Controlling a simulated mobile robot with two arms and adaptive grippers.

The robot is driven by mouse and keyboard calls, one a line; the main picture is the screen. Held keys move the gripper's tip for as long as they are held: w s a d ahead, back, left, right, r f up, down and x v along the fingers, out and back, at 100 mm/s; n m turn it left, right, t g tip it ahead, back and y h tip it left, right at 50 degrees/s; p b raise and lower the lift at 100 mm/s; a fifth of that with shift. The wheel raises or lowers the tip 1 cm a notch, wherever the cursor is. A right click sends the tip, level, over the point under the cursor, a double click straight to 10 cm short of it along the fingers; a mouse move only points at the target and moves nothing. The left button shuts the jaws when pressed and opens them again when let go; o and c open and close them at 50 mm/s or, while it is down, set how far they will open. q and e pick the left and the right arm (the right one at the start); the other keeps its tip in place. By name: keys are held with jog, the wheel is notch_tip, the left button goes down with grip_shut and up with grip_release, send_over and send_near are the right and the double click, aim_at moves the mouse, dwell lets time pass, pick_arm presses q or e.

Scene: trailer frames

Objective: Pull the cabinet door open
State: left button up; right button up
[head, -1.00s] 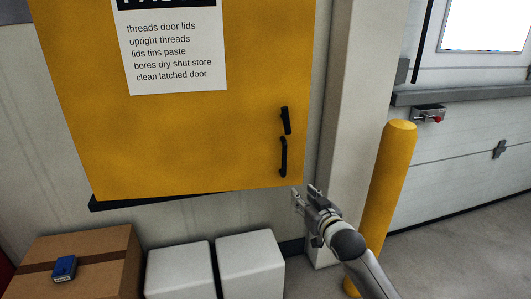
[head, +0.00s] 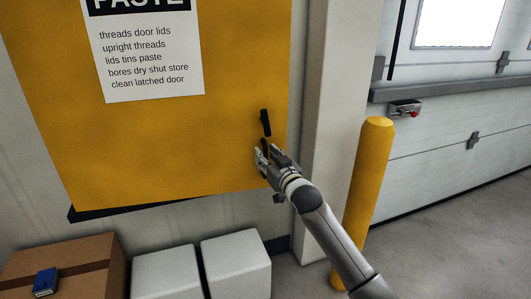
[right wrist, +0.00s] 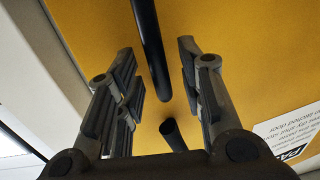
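The yellow cabinet door (head: 160,140) is shut and carries a white label. Near its right edge are a black upper latch piece (head: 265,122) and a black bar handle below it, mostly hidden by my right gripper (head: 268,156) in the head view. In the right wrist view, the bar handle (right wrist: 149,45) runs between the two spread fingers of my right gripper (right wrist: 155,62). The fingers are open, with a gap to the bar on each side. The upper latch piece (right wrist: 173,134) shows near the palm side. My left gripper is out of view.
A cardboard box (head: 85,270) with a blue object (head: 45,281) on it and two white boxes (head: 165,274) stand below the cabinet. A pale column (head: 327,120) and a yellow bollard (head: 361,190) stand to the right. Open floor lies beyond the bollard.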

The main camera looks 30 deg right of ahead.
jog(key=shift+w, duration=0.65)
jog(key=shift+d, duration=0.1)
grip_shut()
